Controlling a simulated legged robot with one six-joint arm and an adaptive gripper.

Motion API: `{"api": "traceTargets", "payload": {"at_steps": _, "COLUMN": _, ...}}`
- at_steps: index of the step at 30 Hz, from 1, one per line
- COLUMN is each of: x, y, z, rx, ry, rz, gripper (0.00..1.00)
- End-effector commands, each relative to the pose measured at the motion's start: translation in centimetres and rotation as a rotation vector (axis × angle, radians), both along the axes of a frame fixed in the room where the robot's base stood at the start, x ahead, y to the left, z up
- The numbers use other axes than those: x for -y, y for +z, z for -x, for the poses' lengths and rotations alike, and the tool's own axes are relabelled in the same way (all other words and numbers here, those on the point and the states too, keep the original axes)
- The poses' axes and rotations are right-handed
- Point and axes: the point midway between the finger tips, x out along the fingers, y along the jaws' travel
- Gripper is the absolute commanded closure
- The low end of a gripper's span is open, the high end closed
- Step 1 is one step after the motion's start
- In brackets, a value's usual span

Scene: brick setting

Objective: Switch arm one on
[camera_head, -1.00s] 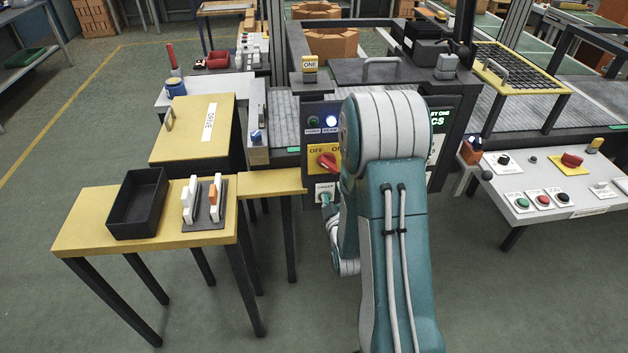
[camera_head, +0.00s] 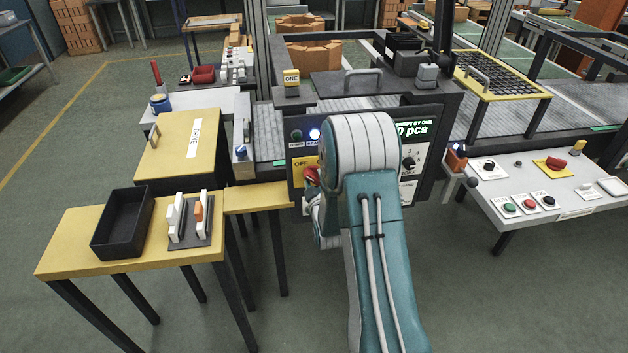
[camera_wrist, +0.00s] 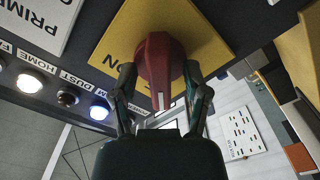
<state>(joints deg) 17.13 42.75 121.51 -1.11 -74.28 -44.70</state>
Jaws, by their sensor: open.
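In the head view my arm hides much of the plate and the gripper itself. In the wrist view the red knob (camera_wrist: 160,70) stands out from the yellow plate (camera_wrist: 205,30), with a pale mark on its end. My gripper (camera_wrist: 161,90) is open, with one dark finger on each side of the knob. I cannot tell whether the fingers touch it.
Lit and unlit indicator lamps (camera_wrist: 98,109) sit beside the yellow plate. A white button desk (camera_head: 540,200) stands right. Open floor lies in front.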

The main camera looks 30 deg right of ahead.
Motion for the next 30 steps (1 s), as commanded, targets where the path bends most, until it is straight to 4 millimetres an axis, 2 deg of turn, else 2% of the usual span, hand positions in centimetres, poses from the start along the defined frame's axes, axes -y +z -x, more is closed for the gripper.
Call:
{"api": "traceTargets", "payload": {"at_steps": 4, "x": -0.13, "y": 0.02, "z": 0.01, "rx": 0.0, "ry": 0.0, "rz": 0.001, "gripper": 0.4}}
{"api": "traceTargets", "payload": {"at_steps": 5, "x": -0.13, "y": 0.02, "z": 0.01, "rx": 0.0, "ry": 0.0, "rz": 0.001, "gripper": 0.49}}
{"api": "traceTargets", "payload": {"at_steps": 6, "x": -0.14, "y": 0.03, "z": 0.01, "rx": 0.0, "ry": 0.0, "rz": 0.001, "gripper": 0.67}}
{"api": "traceTargets", "payload": {"at_steps": 8, "x": -0.16, "y": 0.04, "z": 0.02, "rx": 0.0, "ry": 0.001, "rz": 0.001, "gripper": 0.94}}
{"api": "traceTargets", "payload": {"at_steps": 9, "x": -0.18, "y": 0.04, "z": 0.02, "rx": 0.0, "ry": 0.001, "rz": 0.002, "gripper": 1.0}}
{"api": "traceTargets", "payload": {"at_steps": 20, "x": -0.27, "y": 0.06, "z": -0.05, "rx": 0.005, "ry": 0.004, "rz": -0.013, "gripper": 1.0}}
{"api": "traceTargets", "payload": {"at_steps": 30, "x": -0.3, "y": 0.06, "z": -0.14, "rx": 0.053, "ry": 0.005, "rz": -0.18, "gripper": 1.0}}
